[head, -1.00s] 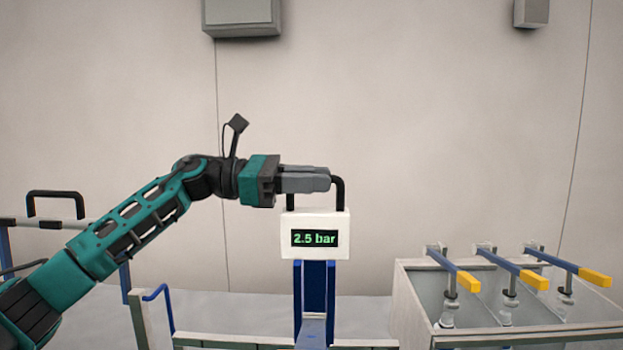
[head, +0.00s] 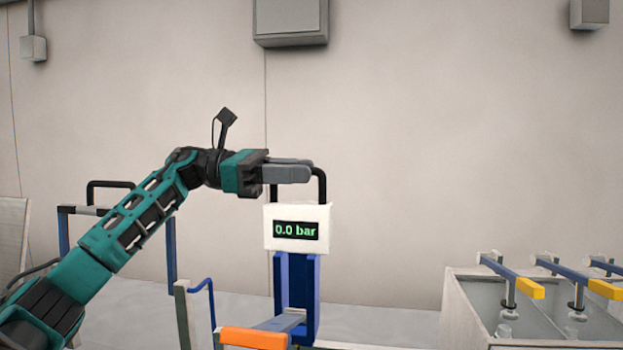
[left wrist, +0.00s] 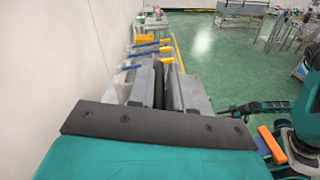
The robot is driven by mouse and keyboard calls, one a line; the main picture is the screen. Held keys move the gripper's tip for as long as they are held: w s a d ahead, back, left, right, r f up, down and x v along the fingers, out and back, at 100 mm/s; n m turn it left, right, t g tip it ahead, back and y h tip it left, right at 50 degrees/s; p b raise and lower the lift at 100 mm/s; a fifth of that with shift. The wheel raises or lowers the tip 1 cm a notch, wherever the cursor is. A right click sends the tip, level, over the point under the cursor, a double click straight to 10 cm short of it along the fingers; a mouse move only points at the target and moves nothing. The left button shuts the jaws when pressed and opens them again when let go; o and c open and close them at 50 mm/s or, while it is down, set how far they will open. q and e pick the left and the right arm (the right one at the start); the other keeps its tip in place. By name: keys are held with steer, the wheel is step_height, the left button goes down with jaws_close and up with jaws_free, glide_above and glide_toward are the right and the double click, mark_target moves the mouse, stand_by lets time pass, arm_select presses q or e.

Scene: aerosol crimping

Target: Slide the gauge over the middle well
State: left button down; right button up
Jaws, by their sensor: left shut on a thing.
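The gauge (head: 297,228) is a white box with a green display that reads 0.0 bar. It sits at the top of a blue upright (head: 297,290). My left gripper (head: 310,170) is shut on the gauge's black handle, above the box. In the left wrist view, the two grey fingers (left wrist: 170,88) have the dark handle between them. The wells cannot be made out in either view. A dark end of my right arm (left wrist: 243,107) shows small at the right of the left wrist view; its fingers are not clear.
An orange-ended lever (head: 254,338) sticks out below the upright. A pale bin (head: 455,310) with several yellow-tipped blue levers stands at the right. A blue frame with a black handle (head: 110,184) is at the left. The wall behind is bare near the gauge.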

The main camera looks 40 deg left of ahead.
arm_select(q)
steer(key=shift+a+r, duration=0.1)
steer(key=shift+r, duration=0.15)
steer(key=c, duration=1.1)
jaws_free()
steer(key=shift+w+f, duration=0.1)
steer(key=shift+f, duration=0.1)
steer(key=b+v, duration=0.1)
steer(key=v, duration=0.6)
steer(key=shift+a, duration=0.15)
